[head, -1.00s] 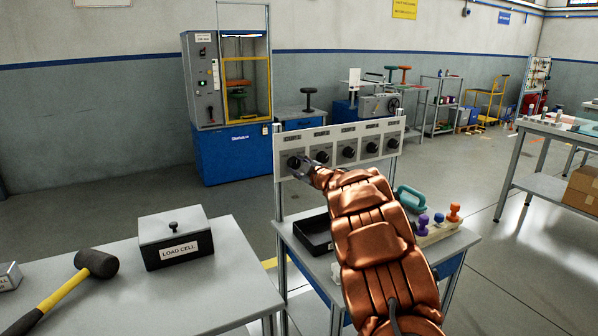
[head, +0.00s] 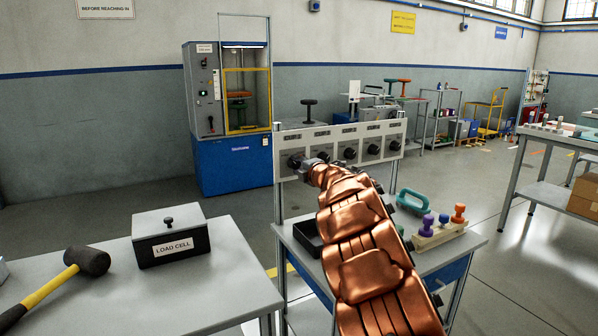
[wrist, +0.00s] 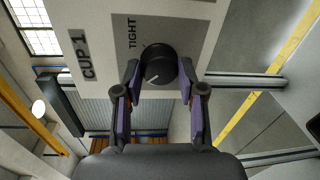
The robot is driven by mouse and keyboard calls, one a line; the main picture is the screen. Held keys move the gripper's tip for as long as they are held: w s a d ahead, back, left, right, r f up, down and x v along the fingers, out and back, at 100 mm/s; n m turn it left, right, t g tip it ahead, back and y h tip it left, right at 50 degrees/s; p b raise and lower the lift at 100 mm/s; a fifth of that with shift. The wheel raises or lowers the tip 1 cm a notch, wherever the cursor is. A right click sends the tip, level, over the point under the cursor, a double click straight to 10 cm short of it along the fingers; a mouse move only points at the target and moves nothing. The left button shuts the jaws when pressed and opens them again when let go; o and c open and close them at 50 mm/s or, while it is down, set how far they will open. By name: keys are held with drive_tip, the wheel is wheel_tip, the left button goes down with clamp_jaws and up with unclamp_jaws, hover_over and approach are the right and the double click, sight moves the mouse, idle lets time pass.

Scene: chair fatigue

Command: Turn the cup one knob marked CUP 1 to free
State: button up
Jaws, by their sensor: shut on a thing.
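The black CUP 1 knob (wrist: 155,66) sits on a pale panel (wrist: 195,22) in the wrist view. The label CUP 1 (wrist: 84,55) and the word TIGHT (wrist: 132,33) run sideways beside it. The knob's white pointer line slants to the lower left of the picture. My gripper (wrist: 159,78) is shut on the knob, with one finger on each side. In the head view my gripper (head: 309,163) is at the leftmost knob (head: 295,161) of the panel row. No FREE mark is readable.
More black knobs (head: 373,149) run along the panel to the right. Below are a black tray (head: 308,240), a teal handle (head: 411,200) and coloured knobs on a stand (head: 437,237). A load cell box (head: 171,238) and a mallet (head: 88,262) lie on the left table.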

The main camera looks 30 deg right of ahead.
drive_tip(key=shift+n, duration=0.4)
drive_tip(key=o, duration=1.1)
drive_tip(key=shift+o, duration=0.2)
drive_tip(key=s+a+r, duration=0.1)
drive_tip(key=s, duration=1.1)
